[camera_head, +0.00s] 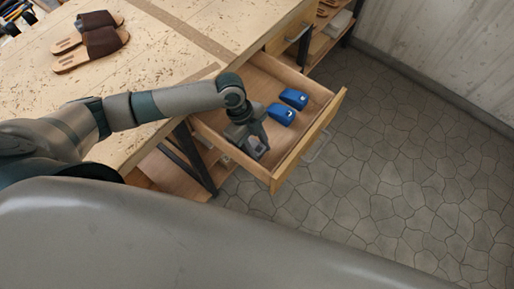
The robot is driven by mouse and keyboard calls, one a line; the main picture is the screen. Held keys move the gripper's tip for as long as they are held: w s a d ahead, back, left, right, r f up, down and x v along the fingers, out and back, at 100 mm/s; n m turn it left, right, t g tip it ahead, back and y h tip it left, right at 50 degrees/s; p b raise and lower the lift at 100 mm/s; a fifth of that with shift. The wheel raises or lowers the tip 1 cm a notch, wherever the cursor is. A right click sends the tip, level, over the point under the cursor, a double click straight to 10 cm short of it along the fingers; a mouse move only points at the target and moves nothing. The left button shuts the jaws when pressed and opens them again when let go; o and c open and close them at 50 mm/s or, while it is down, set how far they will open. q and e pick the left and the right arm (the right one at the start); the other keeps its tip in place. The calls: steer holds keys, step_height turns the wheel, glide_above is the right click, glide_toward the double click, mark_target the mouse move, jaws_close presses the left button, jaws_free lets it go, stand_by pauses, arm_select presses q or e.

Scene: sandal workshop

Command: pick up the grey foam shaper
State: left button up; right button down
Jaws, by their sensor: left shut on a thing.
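My left gripper (257,149) reaches down into the open wooden drawer (311,139) at its left end. It is shut on a grey thing low in the drawer, which I take to be the grey foam shaper (260,145); it is small and mostly hidden by the gripper. Whether it is clear of the drawer floor I cannot tell. Two blue objects (281,114) lie in the drawer to the right of the gripper, apart from it. My right gripper is not in view.
The workbench (165,55) stands behind, with a pair of brown sandals (100,42) at its back left. Tools (12,25) show at the top left corner. The drawer's walls surround the gripper. The stone floor (400,170) on the right is clear.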

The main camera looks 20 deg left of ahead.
mark_target(259, 149)
arm_select(q)
step_height(259, 149, up, 8)
steer(key=shift+r+b, duration=0.15)
steer(key=shift+b, duration=1.05)
steer(key=shift+r, duration=0.65)
steer(key=shift+w, duration=0.1)
steer(key=w+a+r+n+t+y+b, duration=0.1)
steer(key=w+a+r+n+t+y, duration=0.1)
steer(key=w+r+n, duration=0.4)
steer(key=w+a+r+n+t+y+b, duration=0.2)
steer(key=w+a+r+n+t, duration=0.2)
steer(key=n, duration=1.2)
steer(key=shift+w+a+r, duration=0.95)
steer(key=shift+a+r, duration=0.2)
steer(key=shift+r, duration=0.95)
steer(key=shift+a, duration=0.15)
